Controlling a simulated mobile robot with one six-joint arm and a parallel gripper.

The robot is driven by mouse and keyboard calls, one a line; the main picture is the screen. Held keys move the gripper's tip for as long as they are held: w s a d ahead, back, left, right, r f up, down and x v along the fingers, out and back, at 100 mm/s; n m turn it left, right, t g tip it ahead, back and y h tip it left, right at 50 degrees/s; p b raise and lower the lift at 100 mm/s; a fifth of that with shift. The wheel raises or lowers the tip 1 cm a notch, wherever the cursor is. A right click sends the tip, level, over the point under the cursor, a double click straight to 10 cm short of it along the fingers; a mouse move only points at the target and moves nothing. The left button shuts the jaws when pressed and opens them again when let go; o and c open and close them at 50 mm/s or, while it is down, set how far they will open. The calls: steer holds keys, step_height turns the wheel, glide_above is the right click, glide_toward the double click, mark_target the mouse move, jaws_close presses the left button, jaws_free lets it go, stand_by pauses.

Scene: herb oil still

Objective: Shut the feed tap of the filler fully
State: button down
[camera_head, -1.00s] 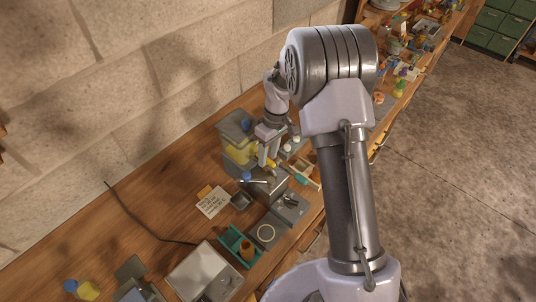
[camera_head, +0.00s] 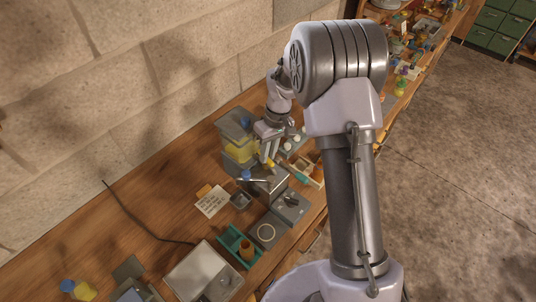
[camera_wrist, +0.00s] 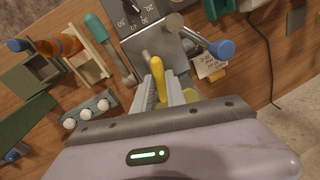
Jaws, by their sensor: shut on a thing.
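The filler is a grey metal box (camera_head: 264,184) on the bench. A clear tank of yellow liquid (camera_head: 238,152) stands behind it, and a lever with a blue knob (camera_head: 246,175) is on it. The feed tap's yellow handle (camera_wrist: 157,78) points up the picture in the wrist view, over the filler's edge. My gripper (camera_wrist: 158,90) is shut on this handle, one finger on each side. In the head view my gripper (camera_head: 269,157) is just above the filler's back; the handle shows only as a small yellow patch. The tap's body is hidden.
The blue-knobbed lever (camera_wrist: 222,48) sticks out close to my gripper in the wrist view. A teal-handled tool (camera_wrist: 98,30), a wooden rack (camera_wrist: 88,55) and a holder with white caps (camera_wrist: 85,112) are left. A written card (camera_head: 212,201) lies on open bench.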

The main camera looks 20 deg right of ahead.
steer(key=m+b, duration=0.2)
steer(key=m, duration=0.2)
steer(key=shift+s+a+f+m+t+b, duration=0.1)
steer(key=shift+m+t+b, duration=0.2)
steer(key=shift+t, duration=0.1)
steer(key=m+b, duration=0.1)
steer(key=m, duration=0.2)
steer(key=shift+a+m+t+b, duration=0.1)
steer(key=shift+m+t+b, duration=0.2)
steer(key=shift+t+b, duration=0.1)
steer(key=m+b, duration=0.1)
steer(key=m, duration=0.2)
steer(key=shift+s+a+m+t, duration=0.1)
steer(key=shift+m+t, duration=0.2)
steer(key=shift+a+m+h+b, duration=0.1)
steer(key=shift+m+h+b, duration=0.45)
steer(key=shift+m, duration=1.35)
steer(key=c, duration=1.4)
jaws_free()
steer(key=shift+o, duration=0.2)
step_height(320, 180, up, 17)
steer(key=s+d+p, duration=0.1)
steer(key=s+p, duration=0.2)
steer(key=p, duration=0.1)
steer(key=shift+d+r, duration=0.2)
steer(key=shift+d, duration=0.2)
